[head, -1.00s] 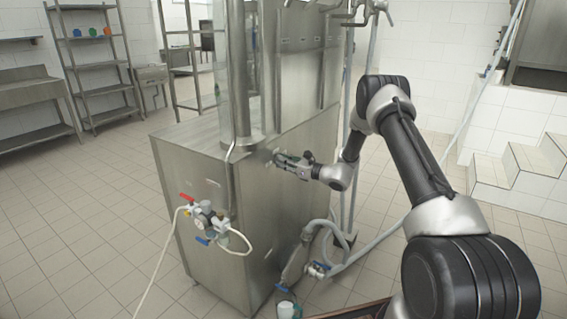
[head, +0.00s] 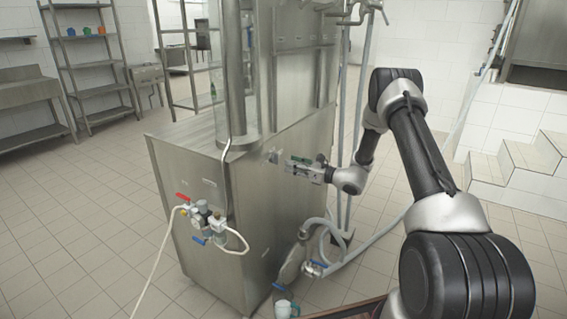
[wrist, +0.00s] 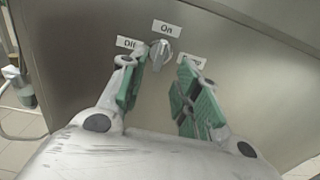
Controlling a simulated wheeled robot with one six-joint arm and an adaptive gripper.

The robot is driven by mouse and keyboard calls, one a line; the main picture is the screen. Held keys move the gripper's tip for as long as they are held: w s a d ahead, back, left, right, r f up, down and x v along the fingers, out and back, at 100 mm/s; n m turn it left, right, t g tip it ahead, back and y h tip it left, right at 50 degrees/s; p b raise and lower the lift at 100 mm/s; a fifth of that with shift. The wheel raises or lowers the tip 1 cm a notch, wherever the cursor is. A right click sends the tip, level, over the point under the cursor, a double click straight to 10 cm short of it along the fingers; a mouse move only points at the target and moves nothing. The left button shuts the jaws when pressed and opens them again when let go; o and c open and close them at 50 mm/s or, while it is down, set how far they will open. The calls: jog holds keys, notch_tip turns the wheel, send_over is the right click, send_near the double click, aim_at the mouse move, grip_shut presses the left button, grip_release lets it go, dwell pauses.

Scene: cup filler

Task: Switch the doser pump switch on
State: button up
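The doser pump switch is a small grey rotary knob (wrist: 160,54) on the steel machine's side panel. In the wrist view the label "On" sits above it, a partly covered label at its left seems to read "Off", and another at its right is mostly hidden by a finger. The knob's grip stands roughly upright below "On"; its exact setting is hard to tell. It also shows small in the head view (head: 273,155). My gripper (wrist: 158,72) has its green-padded fingers apart, one on each side below the knob, with nothing between them. In the head view my gripper (head: 289,164) is a short gap from the panel.
The steel machine (head: 190,205) fills the middle. A valve cluster with red and blue handles (head: 205,222) and a white hose is on its left face. Grey hoses (head: 325,245) run low at right. Tiled floor (head: 90,230) is clear at left.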

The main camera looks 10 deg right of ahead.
jog(key=shift+v, duration=2.8)
